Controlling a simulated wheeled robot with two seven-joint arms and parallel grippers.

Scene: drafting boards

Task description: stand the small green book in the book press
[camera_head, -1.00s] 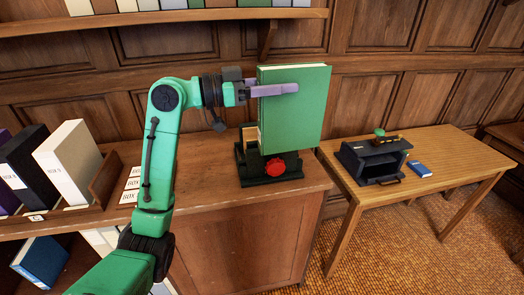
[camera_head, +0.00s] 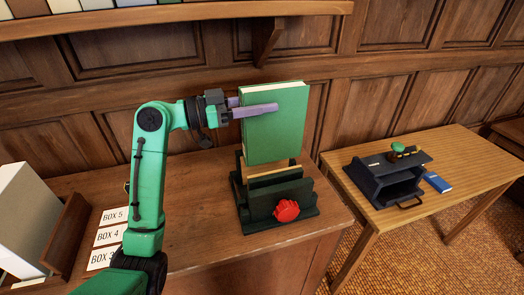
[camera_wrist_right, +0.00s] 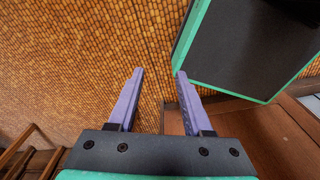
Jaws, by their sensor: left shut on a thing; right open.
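The green book (camera_head: 273,127) is upright in the head view. My left gripper (camera_head: 257,106) is shut on its upper part, with lilac fingers across the cover. The book press (camera_head: 290,228) is dark, with a red knob on its front and pale wooden boards inside, and stands on the wooden cabinet. The book hangs above the press, its lower edge just over the boards; whether they touch is hard to tell. My right gripper (camera_wrist_right: 158,80) is open and empty in the right wrist view, above the tiled floor.
Several box labels (camera_head: 110,238) lie on the cabinet top (camera_head: 190,240) at left, beside a wooden rack (camera_head: 66,235) with a white box file.

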